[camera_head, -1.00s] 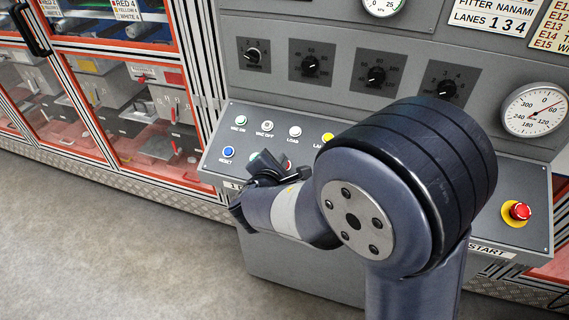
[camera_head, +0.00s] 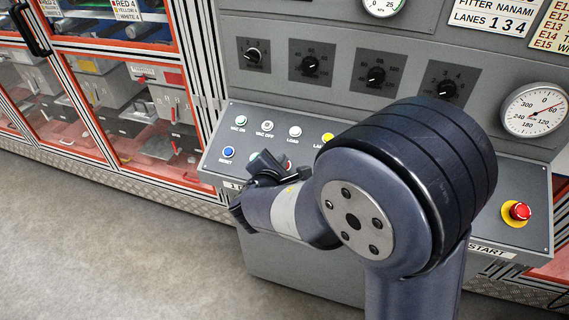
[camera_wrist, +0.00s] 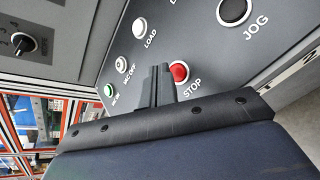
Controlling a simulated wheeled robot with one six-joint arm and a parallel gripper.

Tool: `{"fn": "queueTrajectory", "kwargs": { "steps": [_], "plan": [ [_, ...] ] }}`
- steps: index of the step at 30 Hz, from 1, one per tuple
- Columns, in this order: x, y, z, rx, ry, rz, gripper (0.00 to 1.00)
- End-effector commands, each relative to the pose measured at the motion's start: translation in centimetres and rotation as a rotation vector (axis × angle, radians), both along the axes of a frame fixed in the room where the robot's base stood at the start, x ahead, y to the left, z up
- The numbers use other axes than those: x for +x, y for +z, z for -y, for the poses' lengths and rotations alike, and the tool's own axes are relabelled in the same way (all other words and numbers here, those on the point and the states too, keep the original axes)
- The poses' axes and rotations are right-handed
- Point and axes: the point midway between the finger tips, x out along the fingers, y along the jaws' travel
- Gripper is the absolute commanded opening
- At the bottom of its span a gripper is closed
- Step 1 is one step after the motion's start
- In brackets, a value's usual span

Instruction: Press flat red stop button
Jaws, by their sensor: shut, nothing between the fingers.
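The flat red stop button (camera_wrist: 179,72), labelled STOP, sits on the sloped grey panel in the wrist view. In the head view only a red sliver (camera_head: 289,165) of it shows, mostly hidden by my gripper (camera_head: 268,168). My gripper (camera_wrist: 160,72) is shut and empty. In the wrist view its fingertips are just left of the red button and overlap its edge. I cannot tell whether they touch the button or the panel.
Nearby are a white LOAD button (camera_head: 295,131), a white VAC OFF button (camera_head: 267,126), a green VAC ON button (camera_head: 241,121) and a blue RESET button (camera_head: 229,152). A black JOG button (camera_wrist: 233,9) is farther right. A raised red mushroom button (camera_head: 520,211) on yellow stands far right.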

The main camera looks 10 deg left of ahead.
Motion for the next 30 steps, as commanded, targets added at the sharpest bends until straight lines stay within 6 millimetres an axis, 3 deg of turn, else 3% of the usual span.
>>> {"fn": "queueTrajectory", "kwargs": {
  "steps": [30],
  "plan": [
    [0.34,-0.79,0.03,0.000,0.000,0.000,0.00]
  ]
}}
